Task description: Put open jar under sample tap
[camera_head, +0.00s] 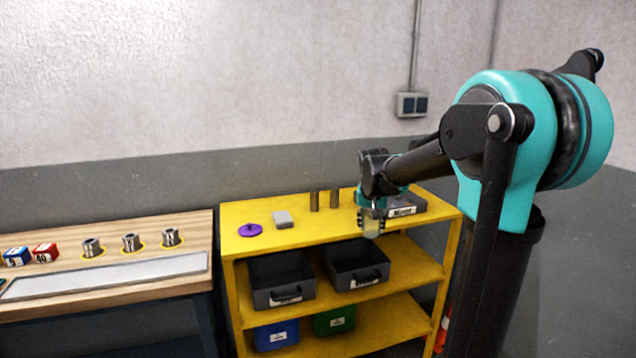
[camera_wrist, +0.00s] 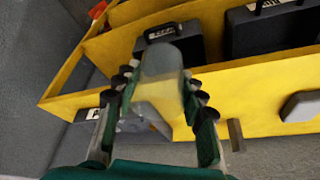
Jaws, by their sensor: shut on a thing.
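My gripper (camera_head: 371,212) is shut on a clear, pale jar (camera_head: 372,229) and holds it near the front edge of the yellow shelf's top. In the wrist view, the fingers of my gripper (camera_wrist: 160,88) stand on both sides of the jar (camera_wrist: 160,64). The jar looks see-through, and I cannot make out its mouth or contents. A purple lid-like disc with a knob (camera_head: 250,230) lies on the left of the shelf top. I cannot pick out a sample tap in either view.
Dark bins (camera_head: 280,281) (camera_head: 356,264) stand below. A wooden bench (camera_head: 190,224) with metal parts stands at left.

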